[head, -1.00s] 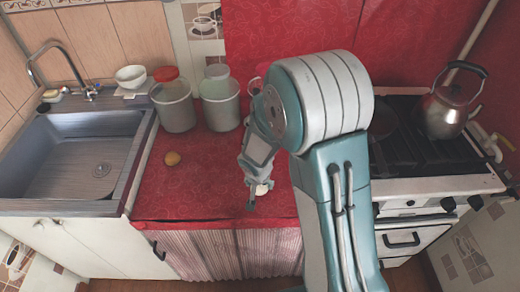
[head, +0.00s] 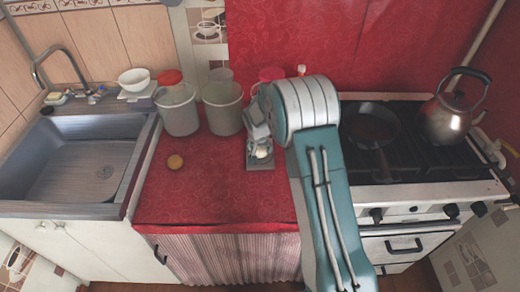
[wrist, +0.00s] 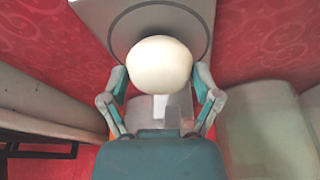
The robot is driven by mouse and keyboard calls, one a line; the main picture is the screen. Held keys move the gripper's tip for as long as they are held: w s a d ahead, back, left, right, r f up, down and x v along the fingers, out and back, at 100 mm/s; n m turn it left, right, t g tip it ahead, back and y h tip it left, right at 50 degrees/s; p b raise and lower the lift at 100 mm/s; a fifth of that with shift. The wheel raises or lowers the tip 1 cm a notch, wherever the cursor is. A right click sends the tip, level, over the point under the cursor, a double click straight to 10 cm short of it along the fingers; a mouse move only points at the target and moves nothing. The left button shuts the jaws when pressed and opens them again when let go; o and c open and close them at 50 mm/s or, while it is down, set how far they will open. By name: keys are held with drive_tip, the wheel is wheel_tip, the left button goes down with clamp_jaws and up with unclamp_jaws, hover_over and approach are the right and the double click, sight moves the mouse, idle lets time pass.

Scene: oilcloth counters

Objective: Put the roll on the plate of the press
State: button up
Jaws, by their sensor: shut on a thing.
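My gripper (wrist: 160,84) is shut on a pale, rounded roll (wrist: 160,62), one finger on each side of it. In the head view the roll (head: 262,152) shows small below my arm. The press has a grey base (head: 260,166) on the red counter, partly hidden by my gripper. I cannot tell whether the roll touches the plate.
Two pale canisters (head: 178,110) (head: 223,108) stand behind. The sink (head: 85,170) is left; the stove with a pan (head: 372,128) and kettle (head: 448,115) is right. The counter's front is clear.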

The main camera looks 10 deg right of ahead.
drive_tip(key=shift+f, duration=0.3)
drive_tip(key=o, duration=1)
drive_tip(key=shift+f, duration=0.1)
